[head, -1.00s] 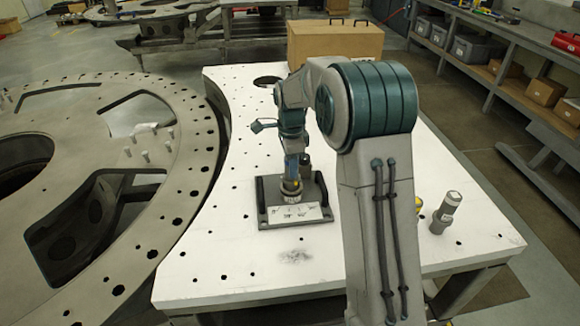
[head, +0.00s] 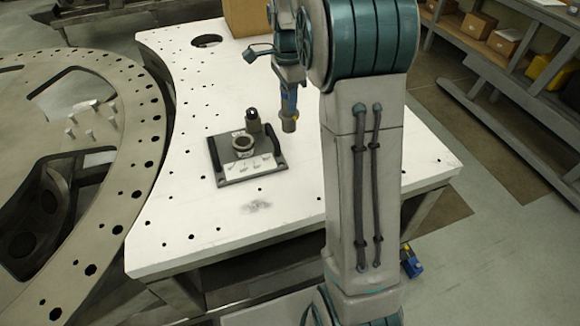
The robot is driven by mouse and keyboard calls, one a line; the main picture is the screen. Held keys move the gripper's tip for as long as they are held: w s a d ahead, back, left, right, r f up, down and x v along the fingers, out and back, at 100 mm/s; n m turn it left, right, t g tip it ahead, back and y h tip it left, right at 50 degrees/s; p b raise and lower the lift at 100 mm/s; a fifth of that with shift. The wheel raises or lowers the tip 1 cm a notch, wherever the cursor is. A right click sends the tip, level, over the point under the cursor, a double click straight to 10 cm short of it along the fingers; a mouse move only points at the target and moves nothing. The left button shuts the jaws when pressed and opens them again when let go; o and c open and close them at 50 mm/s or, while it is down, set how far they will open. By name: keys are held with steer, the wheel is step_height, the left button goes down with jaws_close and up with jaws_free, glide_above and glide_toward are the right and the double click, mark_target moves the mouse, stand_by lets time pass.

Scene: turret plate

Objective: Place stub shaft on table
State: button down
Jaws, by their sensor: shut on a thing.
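My gripper (head: 290,108) is in the middle of the head view, over the white table (head: 210,240) and to the right of the dark fixture plate. It is shut on the stub shaft (head: 289,125), a short grey-brown cylinder pointing down. The shaft's upper part is hidden by the jaws. Whether its lower end touches the table or hangs just above it, I cannot tell. The fixture plate (head: 222,153) has dark side handles, a white label and a round collar (head: 243,146) with an open top.
A dark-topped grey cylinder (head: 253,121) stands upright right behind the collar. My arm hides the table's right middle. A large round turret plate (head: 120,215) lies left; a cardboard box (head: 243,18) stands at the back.

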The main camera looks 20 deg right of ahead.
steer(key=s+d+f+m+b, duration=0.15)
steer(key=s+d+b, duration=0.35)
steer(key=s, duration=0.5)
steer(key=s+d+r+m+b, duration=0.1)
steer(key=s+d+m+b, duration=0.1)
steer(key=s+b, duration=0.7)
steer(key=w+a+f+p, duration=0.2)
steer(key=w+a+f, duration=0.4)
steer(key=a+f, duration=0.3)
steer(key=shift+f+p, duration=0.3)
steer(key=shift+f, duration=0.9)
steer(key=shift+f, duration=0.15)
steer(key=c, duration=0.9)
jaws_free()
steer(key=shift+c, duration=0.2)
